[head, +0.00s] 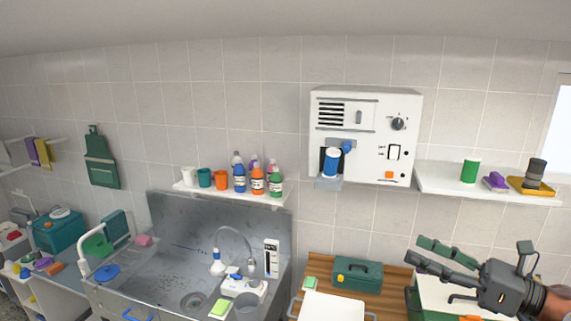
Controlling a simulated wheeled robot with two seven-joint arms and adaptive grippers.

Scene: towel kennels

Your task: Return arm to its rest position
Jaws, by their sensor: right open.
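My right gripper (432,257) shows at the lower right, with its arm coming in from the right edge. Its dark fingers point left and are spread apart with nothing between them. It hangs in front of the wall and above a green and white box-like unit (411,303) at the bottom right. I cannot tell the exact height of the gripper above it. My left gripper is not in this view.
A green toolbox (357,273) stands on a wooden slatted surface (385,273) left of the gripper. A right shelf (450,186) holds a green cylinder (469,171). A white wall unit (367,135) hangs centrally. A metal sink (170,270) lies left.

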